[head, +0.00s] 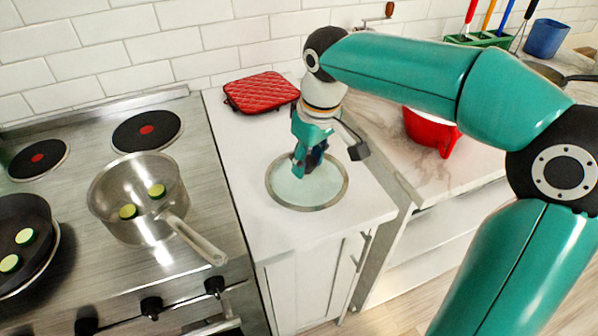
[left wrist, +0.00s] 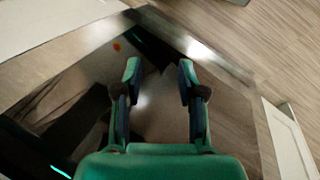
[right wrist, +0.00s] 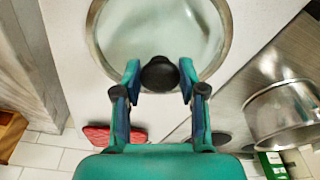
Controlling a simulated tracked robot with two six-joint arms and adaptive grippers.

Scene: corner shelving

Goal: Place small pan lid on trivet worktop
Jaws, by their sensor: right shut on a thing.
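The small pan lid (head: 325,188), a glass disc with a metal rim, is on or just above the white worktop (head: 270,222) between the stove and the marble counter. I cannot tell whether it touches the surface. My right gripper (head: 307,168) is shut on the lid's black knob, which shows clearly between the fingertips in the right wrist view (right wrist: 159,74). A red quilted trivet (head: 262,92) lies behind the lid at the back of the worktop. My left gripper (left wrist: 158,75) is open and empty, seen only in the left wrist view.
A steel pan (head: 138,200) with green slices stands on the stove, its handle pointing toward the worktop. A dark frying pan (head: 22,240) is at the far left. A red pot (head: 432,130) and blue cup (head: 546,38) stand on the marble counter.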

